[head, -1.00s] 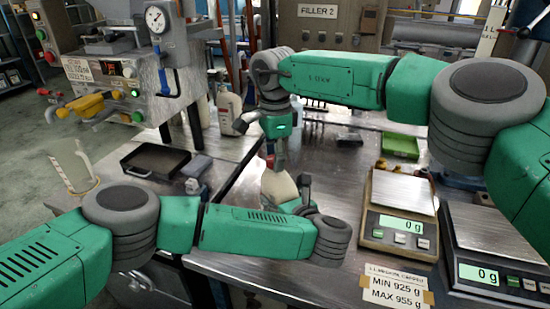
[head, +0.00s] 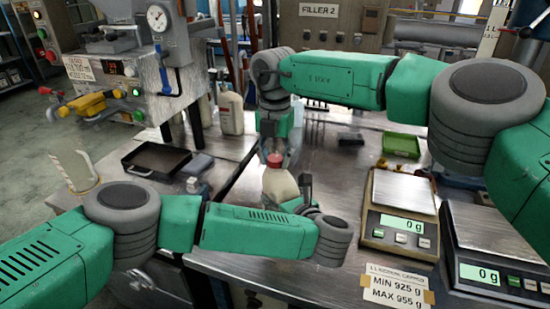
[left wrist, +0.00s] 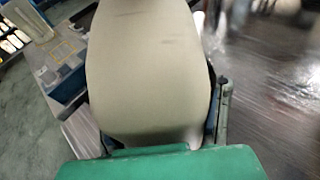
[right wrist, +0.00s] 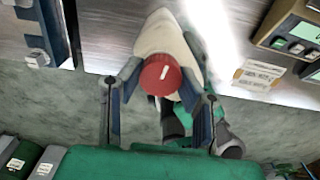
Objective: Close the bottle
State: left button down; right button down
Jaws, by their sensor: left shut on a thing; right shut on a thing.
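The cream bottle (head: 279,184) stands upright at the bench's front, and its body fills the left wrist view (left wrist: 150,70). My left gripper (head: 300,193) is shut around the body, partly hidden by it. A red cap (head: 274,160) sits at the bottle's top. In the right wrist view the cap (right wrist: 160,76) has a white mark on top and lies between the fingers of my right gripper (right wrist: 160,90), which is shut on it from above. I cannot tell how tightly the cap is seated.
Two scales reading 0 g stand to the right, a nearer one (head: 400,226) and another (head: 492,272). A black tray (head: 156,159) and a white jug (head: 231,112) are at the left. Bare bench lies between the bottle and scales.

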jog(key=m, duration=0.6)
jog(key=shift+w+d+r, duration=0.1)
jog(key=shift+w, duration=0.1)
jog(key=c, duration=1.1)
grip_release()
jog(key=shift+s, duration=0.1)
jog(key=shift+s+r, duration=0.15)
jog(key=shift+r, duration=2.05)
jog(key=shift+c, duration=0.4)
